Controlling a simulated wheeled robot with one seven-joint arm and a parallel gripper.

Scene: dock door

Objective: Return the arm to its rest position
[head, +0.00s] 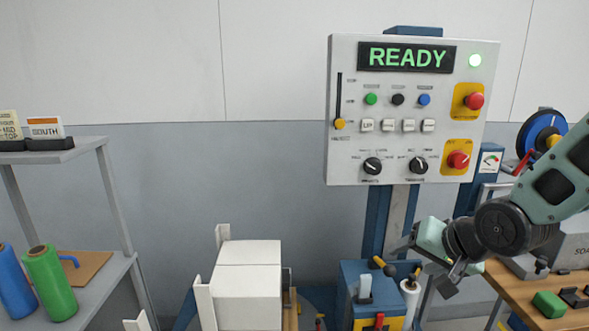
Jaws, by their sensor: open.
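My gripper (440,272) is at the lower right, below the control panel and above the blue cabinet. My arm reaches in from the right edge, and the gripper points down and to the left. Its jaws are small and partly dark in this view; nothing shows held between them. The control panel (343,60) hangs on a blue post. The gripper is apart from the panel face.
A blue cabinet (350,300) with levers and a white roll stands close below my gripper. White boxes (248,290) are stacked left of it. A wooden bench (510,290) with a green block (549,304) is at right. A grey shelf (75,151) with spools is at left.

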